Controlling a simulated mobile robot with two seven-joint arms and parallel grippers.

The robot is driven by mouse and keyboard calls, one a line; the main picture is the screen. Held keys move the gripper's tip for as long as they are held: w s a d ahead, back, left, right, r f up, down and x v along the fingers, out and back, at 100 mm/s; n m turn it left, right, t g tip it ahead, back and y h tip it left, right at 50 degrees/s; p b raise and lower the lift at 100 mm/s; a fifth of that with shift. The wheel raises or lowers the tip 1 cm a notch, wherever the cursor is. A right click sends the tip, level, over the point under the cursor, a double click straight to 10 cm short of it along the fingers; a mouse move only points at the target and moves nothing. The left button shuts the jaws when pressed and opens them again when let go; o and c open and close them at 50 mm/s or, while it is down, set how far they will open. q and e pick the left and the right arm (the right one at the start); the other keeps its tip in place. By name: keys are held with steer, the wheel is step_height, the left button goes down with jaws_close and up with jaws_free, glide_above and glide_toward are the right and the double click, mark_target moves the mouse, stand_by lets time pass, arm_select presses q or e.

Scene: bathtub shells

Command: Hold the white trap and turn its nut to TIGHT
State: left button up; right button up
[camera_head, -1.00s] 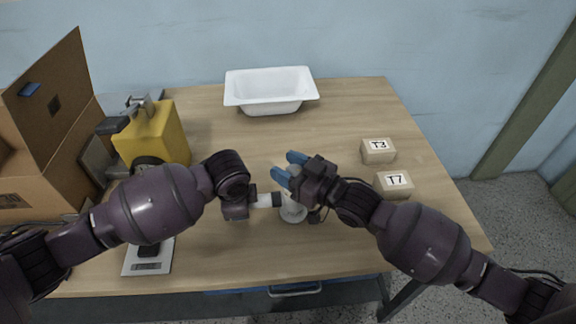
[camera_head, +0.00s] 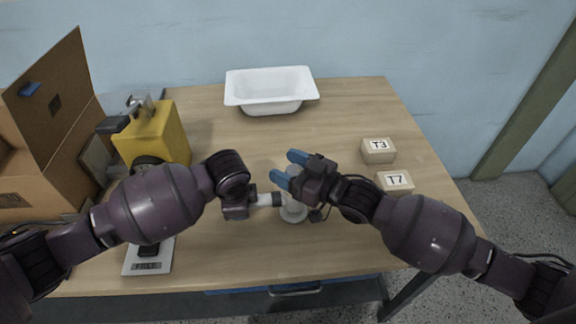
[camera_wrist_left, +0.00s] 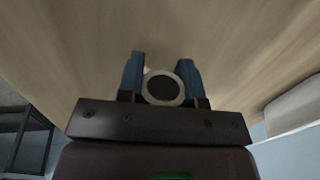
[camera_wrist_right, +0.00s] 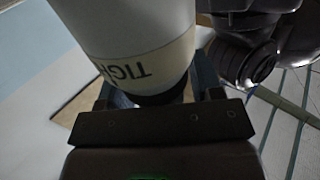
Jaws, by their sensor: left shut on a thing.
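The white trap (camera_head: 293,212) stands upright near the front middle of the table, with a side pipe pointing left. My left gripper (camera_wrist_left: 163,62) is shut on this side pipe; its round end (camera_wrist_left: 163,88) shows between the blue fingers in the left wrist view. My right gripper (camera_head: 289,167) is over the top of the trap, its blue fingers spread apart. In the right wrist view the white body (camera_wrist_right: 135,35) carries partly visible "TIGHT" lettering, upside down. A dark ring, seemingly the nut (camera_wrist_right: 160,97), lies between the right fingers; contact is unclear.
A white tub (camera_head: 270,90) stands at the back. Blocks T3 (camera_head: 378,151) and T7 (camera_head: 394,183) lie at right. A yellow dispenser (camera_head: 153,135), an open cardboard box (camera_head: 60,120) and a plate marked "FREE" (camera_head: 147,266) are at left.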

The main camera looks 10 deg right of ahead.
steer(key=shift+o, duration=0.2)
steer(key=shift+d, duration=0.1)
steer(key=v, duration=1.2)
arm_select(q)
steer(key=o, duration=1.1)
